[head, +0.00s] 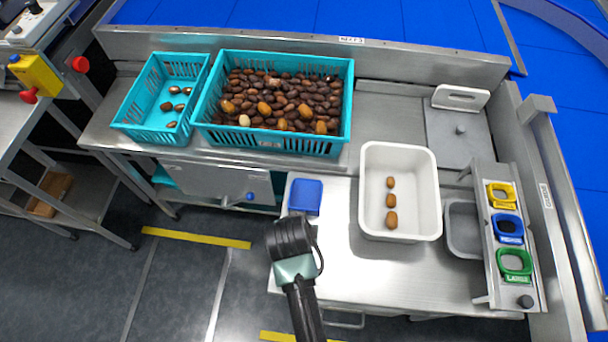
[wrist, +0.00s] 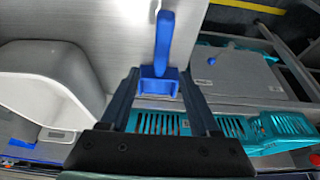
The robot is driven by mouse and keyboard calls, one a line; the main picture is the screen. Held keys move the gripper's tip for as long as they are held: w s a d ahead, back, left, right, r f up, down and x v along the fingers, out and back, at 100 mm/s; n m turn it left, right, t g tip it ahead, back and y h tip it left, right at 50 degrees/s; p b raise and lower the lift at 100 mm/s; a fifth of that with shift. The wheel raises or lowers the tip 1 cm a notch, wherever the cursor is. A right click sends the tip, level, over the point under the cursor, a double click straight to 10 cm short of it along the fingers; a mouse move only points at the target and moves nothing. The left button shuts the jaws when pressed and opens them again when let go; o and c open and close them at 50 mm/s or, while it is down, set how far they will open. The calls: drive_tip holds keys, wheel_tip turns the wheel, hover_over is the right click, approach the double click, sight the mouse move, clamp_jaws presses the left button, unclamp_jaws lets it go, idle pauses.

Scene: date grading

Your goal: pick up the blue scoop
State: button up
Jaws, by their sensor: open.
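The blue scoop (head: 305,196) lies on the steel table near its left front edge, left of the white tray. In the head view only its square pan shows; my gripper hides the handle. In the wrist view the scoop's handle (wrist: 165,38) points up the picture and its pan is seen between the fingers. My gripper (head: 290,232) is over the front side of the scoop in the head view. In the wrist view its two fingers (wrist: 161,75) are apart, with nothing gripped. I cannot tell the height gap between fingers and scoop.
A white tray (head: 369,200) holding 3 dates stands to the right. Two teal crates (head: 285,142) with dates stand behind. At the right is a rack (head: 487,235) with yellow, blue and green rings, beside a grey bin (head: 462,252). Bare table lies in front of the white tray.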

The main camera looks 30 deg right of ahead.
drive_tip(key=shift+x, duration=3.55)
clamp_jaws()
drive_tip(key=shift+r, duration=0.1)
